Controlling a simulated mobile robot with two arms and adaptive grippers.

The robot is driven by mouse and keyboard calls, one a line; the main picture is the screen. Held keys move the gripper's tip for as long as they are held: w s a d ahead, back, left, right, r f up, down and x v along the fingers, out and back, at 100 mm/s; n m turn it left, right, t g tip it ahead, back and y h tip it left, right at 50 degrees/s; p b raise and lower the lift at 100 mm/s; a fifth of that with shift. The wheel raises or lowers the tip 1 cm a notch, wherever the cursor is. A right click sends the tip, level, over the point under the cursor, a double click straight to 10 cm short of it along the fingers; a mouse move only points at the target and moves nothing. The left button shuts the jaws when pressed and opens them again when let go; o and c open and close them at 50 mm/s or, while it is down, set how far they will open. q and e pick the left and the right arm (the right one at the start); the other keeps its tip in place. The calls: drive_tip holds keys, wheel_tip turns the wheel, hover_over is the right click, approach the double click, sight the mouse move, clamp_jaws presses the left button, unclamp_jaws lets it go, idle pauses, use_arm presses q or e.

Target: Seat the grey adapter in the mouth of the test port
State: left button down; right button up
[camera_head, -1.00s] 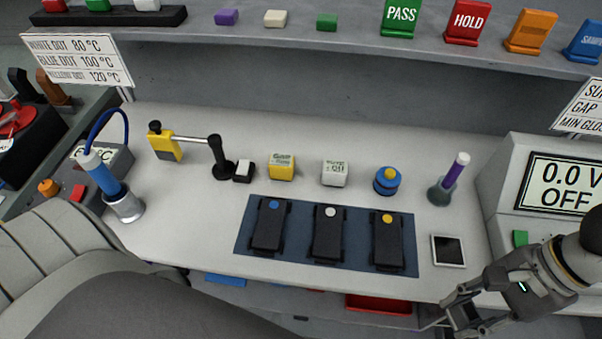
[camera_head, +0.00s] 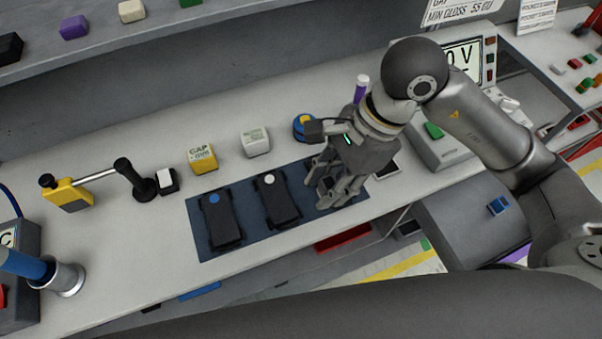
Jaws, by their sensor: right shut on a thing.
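My right gripper (camera_head: 338,195) is over the right end of the blue mat (camera_head: 245,228), fingers down. It is shut at the place where the right-hand black module, with the yellow dot, lay; gripper and hand hide that module almost wholly. Two black modules lie on the mat: one with a blue dot (camera_head: 221,222) and one with a white dot (camera_head: 279,204). I cannot make out a grey adapter or the mouth of a test port. A grey tester (camera_head: 440,150) with a volt display stands at right, partly behind my right arm. My left gripper is out of view.
Behind the mat stand a yellow block (camera_head: 203,158), a white block (camera_head: 256,142) and a blue round piece with a yellow top (camera_head: 303,128). A yellow tool (camera_head: 68,195) and a metal cup (camera_head: 66,278) are at left.

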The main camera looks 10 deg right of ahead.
drive_tip(key=w+f+p, duration=0.1)
drive_tip(key=w+f, duration=0.1)
drive_tip(key=w+a+f, duration=0.1)
drive_tip(key=w+f, duration=0.1)
drive_tip(key=w, duration=0.1)
drive_tip(key=w+a+f+p, duration=0.1)
drive_tip(key=w+f, duration=0.1)
drive_tip(key=w, duration=0.1)
drive_tip(key=shift+w+a+f+p, duration=0.1)
drive_tip(key=shift+f+p, duration=0.15)
drive_tip(key=shift+p, duration=0.1)
drive_tip(key=shift+w+a+f, duration=0.1)
drive_tip(key=shift+w+f, duration=0.2)
drive_tip(key=shift+f, duration=0.15)
wheel_tip(320, 180, down, 3)
drive_tip(key=shift+w+r+p, duration=0.1)
drive_tip(key=shift+p, duration=0.95)
drive_tip(key=shift+f, duration=0.3)
